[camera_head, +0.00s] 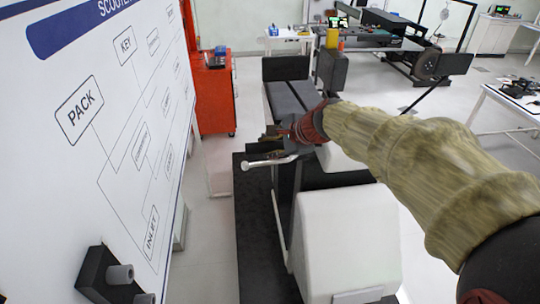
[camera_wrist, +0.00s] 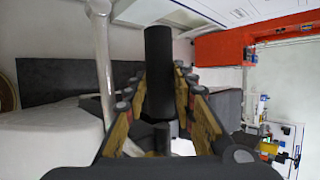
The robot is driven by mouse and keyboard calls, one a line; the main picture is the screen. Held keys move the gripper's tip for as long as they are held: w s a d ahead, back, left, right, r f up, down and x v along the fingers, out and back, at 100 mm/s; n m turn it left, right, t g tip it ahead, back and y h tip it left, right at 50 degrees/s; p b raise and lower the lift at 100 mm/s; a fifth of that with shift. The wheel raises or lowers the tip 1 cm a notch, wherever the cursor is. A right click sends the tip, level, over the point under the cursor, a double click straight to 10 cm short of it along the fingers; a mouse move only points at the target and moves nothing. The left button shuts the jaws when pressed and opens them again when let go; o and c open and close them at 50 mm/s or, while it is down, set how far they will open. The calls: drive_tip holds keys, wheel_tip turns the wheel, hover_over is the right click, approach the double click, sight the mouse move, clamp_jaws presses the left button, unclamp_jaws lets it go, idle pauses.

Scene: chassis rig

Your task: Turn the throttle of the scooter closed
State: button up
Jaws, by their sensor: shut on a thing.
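The scooter (camera_head: 345,235) stands below and ahead of me, with a pale front body and a dark seat (camera_head: 288,97). Its throttle is a black cylindrical grip (camera_wrist: 158,70) between the two fingers of my gripper (camera_wrist: 160,108) in the wrist view. The fingers are shut on it from both sides. In the head view my gripper (camera_head: 277,140) is at the handlebar, and my arm hides part of it. A silver lever (camera_head: 270,162) sticks out to the left just below my gripper; a silver bar also shows beside the grip in the wrist view (camera_wrist: 104,60). The throttle's turn angle cannot be told.
A white board (camera_head: 110,130) with a scooter diagram stands close on the left, with dark knobs (camera_head: 115,280) at its lower edge. A red cabinet (camera_head: 214,95) is behind it. A mirror (camera_head: 332,70) rises beyond my gripper. Benches stand at the back and right.

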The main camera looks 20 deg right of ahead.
drive_tip(key=shift+b, duration=0.5)
drive_tip(key=o, duration=1)
drive_tip(key=shift+c, duration=0.2)
drive_tip(key=shift+o, duration=1)
drive_tip(key=shift+f, duration=0.1)
drive_tip(key=shift+f, duration=0.1)
drive_tip(key=shift+s, duration=0.1)
drive_tip(key=shift+t, duration=0.3)
drive_tip(key=shift+r+v, duration=0.2)
drive_tip(key=shift+v, duration=3.9)
drive_tip(key=shift+w, duration=0.2)
